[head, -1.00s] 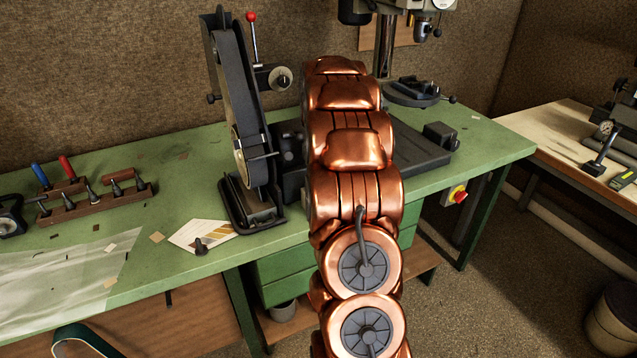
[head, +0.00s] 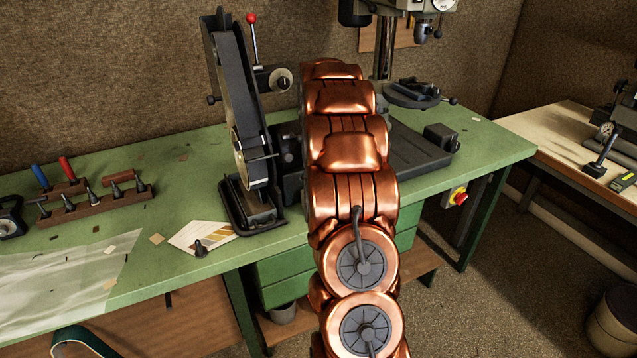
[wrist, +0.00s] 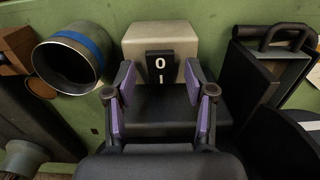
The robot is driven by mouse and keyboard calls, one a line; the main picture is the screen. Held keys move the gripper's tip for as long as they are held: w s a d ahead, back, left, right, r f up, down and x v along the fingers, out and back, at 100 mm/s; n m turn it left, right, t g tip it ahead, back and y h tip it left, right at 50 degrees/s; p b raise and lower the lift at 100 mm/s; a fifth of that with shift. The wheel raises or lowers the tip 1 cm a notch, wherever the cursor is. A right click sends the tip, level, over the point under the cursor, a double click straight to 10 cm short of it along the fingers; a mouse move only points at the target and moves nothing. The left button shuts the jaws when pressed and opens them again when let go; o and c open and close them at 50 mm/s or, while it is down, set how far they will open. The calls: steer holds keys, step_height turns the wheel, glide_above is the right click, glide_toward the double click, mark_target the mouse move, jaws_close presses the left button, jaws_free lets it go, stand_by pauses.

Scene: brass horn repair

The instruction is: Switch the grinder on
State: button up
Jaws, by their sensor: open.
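The belt grinder (head: 236,115) stands on the green bench, left of my arm in the head view. In the wrist view a beige box (wrist: 140,42) carries a black switch (wrist: 160,68) marked 0 and I. My gripper (wrist: 160,76) is open, with its two purple-padded fingers apart on either side of the switch in the picture. Nothing is between the fingers but the view of the switch; I cannot tell whether they touch the box. In the head view my arm hides the gripper and the box.
In the wrist view a metal cylinder with a blue band (wrist: 72,60) lies left of the box, and a dark handled part (wrist: 280,60) is at right. In the head view a drill press (head: 385,50) stands behind my arm and a tool rack (head: 95,203) sits at left.

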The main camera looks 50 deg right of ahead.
steer(key=shift+r, duration=0.15)
step_height(320, 180, up, 12)
stand_by(0.6)
steer(key=shift+f, duration=0.2)
stand_by(0.4)
